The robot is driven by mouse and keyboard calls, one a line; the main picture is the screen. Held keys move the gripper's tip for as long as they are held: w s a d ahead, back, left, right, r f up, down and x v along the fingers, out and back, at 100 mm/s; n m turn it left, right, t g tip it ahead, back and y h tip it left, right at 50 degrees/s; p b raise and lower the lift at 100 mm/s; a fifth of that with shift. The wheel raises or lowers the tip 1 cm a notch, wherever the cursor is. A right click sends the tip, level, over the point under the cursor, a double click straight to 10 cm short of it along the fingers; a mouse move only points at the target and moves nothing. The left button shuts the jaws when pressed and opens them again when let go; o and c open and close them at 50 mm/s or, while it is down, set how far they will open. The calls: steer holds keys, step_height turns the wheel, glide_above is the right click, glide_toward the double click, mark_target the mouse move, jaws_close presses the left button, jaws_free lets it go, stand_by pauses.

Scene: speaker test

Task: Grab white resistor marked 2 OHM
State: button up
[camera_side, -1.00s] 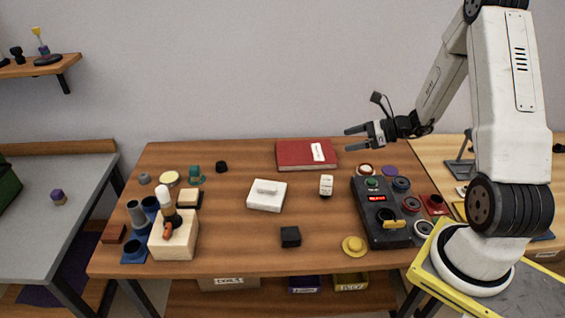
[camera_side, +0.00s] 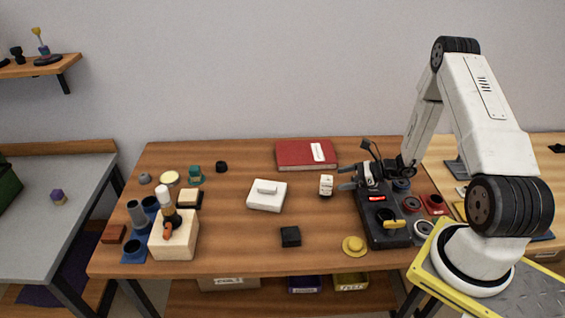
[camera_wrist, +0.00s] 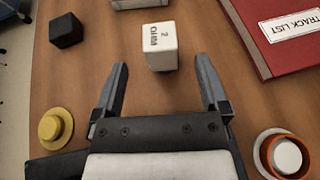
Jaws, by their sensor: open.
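The white resistor (camera_side: 326,186) is a small white block on the wooden table, right of the middle in the side view. In the wrist view the white resistor (camera_wrist: 160,46) shows dark lettering that reads 2 OHM, and it stands just beyond the fingertips, roughly between their lines. My gripper (camera_side: 344,178) is open and empty, to the right of the resistor and near the black control box. The wrist view shows the two fingers of my gripper (camera_wrist: 160,72) spread apart, with bare table between them.
The black control box (camera_side: 385,232) stands under and beside my gripper. A red book (camera_side: 293,154) lies behind the resistor, a white box (camera_side: 266,199) to its left. A black cube (camera_side: 290,237) and a yellow knob (camera_side: 353,245) are nearer the front. The table around the resistor is clear.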

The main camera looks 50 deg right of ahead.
mark_target(326, 188)
steer(key=shift+x, duration=1.15)
steer(key=shift+x, duration=2.6)
jaws_close()
